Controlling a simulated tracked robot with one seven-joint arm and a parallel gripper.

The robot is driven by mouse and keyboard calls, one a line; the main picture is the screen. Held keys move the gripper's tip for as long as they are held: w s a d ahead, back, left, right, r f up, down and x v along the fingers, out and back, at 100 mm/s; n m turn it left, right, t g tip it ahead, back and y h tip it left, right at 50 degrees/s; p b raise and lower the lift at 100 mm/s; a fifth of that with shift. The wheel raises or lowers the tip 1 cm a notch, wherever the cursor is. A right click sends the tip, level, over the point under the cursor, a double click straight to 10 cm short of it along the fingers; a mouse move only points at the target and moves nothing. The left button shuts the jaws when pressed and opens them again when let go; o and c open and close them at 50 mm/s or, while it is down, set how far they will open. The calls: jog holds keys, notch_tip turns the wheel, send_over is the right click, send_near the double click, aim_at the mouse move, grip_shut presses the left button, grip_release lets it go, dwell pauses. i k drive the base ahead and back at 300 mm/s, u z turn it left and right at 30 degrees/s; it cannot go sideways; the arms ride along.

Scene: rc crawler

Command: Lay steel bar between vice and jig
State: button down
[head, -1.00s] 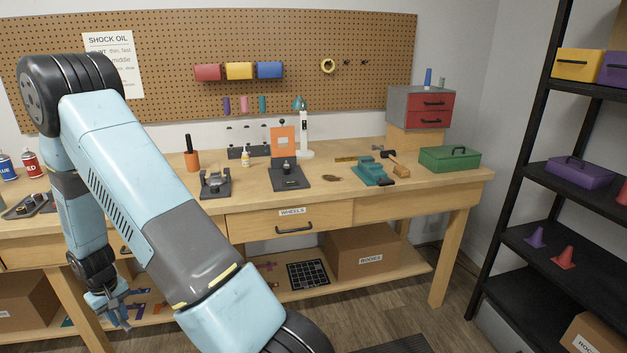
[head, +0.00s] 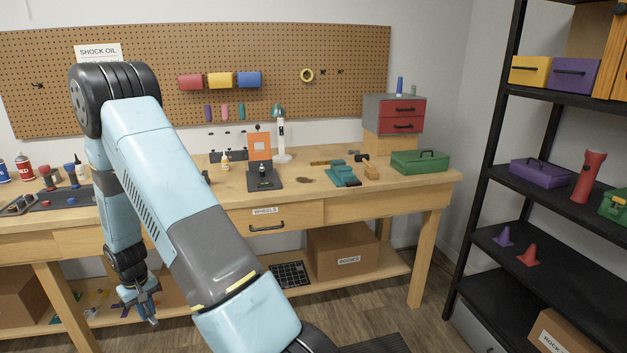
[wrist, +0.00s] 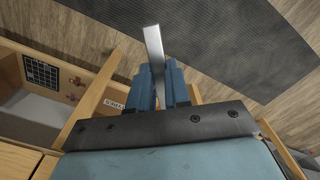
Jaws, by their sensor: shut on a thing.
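My gripper (wrist: 158,78) is shut on a flat, pale steel bar (wrist: 153,42), which sticks out beyond the blue fingertips in the wrist view. In the head view my gripper (head: 146,308) hangs low in front of the bench at the left; the bar is hard to make out there. A teal vice (head: 342,174) sits on the right part of the bench top. Left of it, across a gap, stands a dark base with an upright orange panel (head: 260,147), which may be the jig. Another dark fixture is mostly hidden behind my arm.
A dark spot marks the bench top between panel and vice. A black shelf rack (head: 486,170) stands at the right.

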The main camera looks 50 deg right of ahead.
aim_at(303, 178)
jog(key=u, duration=1.7)
jog(key=i, duration=0.15)
jog(key=z, duration=2.75)
